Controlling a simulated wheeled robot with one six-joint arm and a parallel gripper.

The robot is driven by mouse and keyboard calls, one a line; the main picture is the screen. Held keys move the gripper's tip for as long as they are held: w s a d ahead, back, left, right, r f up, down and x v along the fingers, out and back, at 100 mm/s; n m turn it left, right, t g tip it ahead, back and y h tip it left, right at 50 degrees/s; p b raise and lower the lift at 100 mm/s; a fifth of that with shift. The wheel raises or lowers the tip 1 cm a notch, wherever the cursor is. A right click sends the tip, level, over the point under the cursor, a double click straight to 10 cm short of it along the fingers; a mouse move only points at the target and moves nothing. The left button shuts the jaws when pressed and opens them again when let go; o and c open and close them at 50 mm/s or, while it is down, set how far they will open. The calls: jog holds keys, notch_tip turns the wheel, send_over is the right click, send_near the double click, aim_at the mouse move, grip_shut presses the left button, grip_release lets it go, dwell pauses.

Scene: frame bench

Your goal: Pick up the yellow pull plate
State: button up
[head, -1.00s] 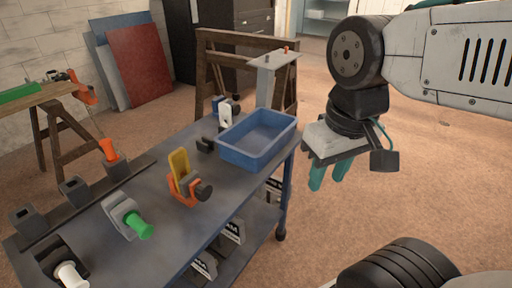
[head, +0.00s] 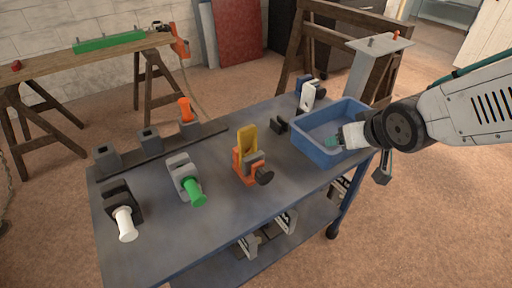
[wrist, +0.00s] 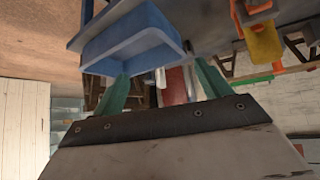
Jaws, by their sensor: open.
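The yellow pull plate (head: 247,145) stands upright in an orange clamp-like holder (head: 247,172) with a dark knob, near the middle of the blue-grey bench. In the wrist view the yellow plate (wrist: 264,45) shows at the upper right, beside the orange holder. My gripper (head: 335,140) is at the blue bin on the bench's right side, to the right of the plate and apart from it. In the wrist view its two green fingers (wrist: 160,88) are spread with nothing held between them. Part of my gripper is hidden by my wrist in the head view.
The blue bin (head: 318,158) lies between my gripper and the plate. A grey holder with a green handle (head: 195,192) and a black one with a white handle (head: 125,222) stand to the left. The bench's front middle is clear.

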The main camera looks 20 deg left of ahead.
jog(key=w+a+f+n+t+y, duration=0.1)
jog(key=a+f+n+y, duration=0.2)
jog(key=a, duration=0.7)
jog(key=n+y, duration=0.1)
jog(key=y, duration=0.3)
send_near(249, 144)
jog(key=shift+w+a+f, duration=0.4)
jog(key=shift+w, duration=0.2)
jog(key=shift+w+a+f, duration=0.35)
jog(key=shift+w, duration=0.3)
jog(key=shift+a+f, duration=0.1)
jog(key=shift+a, duration=0.25)
jog(key=x, duration=0.7)
jog(key=shift+s+a, duration=0.1)
jog(key=shift+a, duration=0.15)
jog(key=c, duration=1.4)
jog(key=shift+o, duration=0.2)
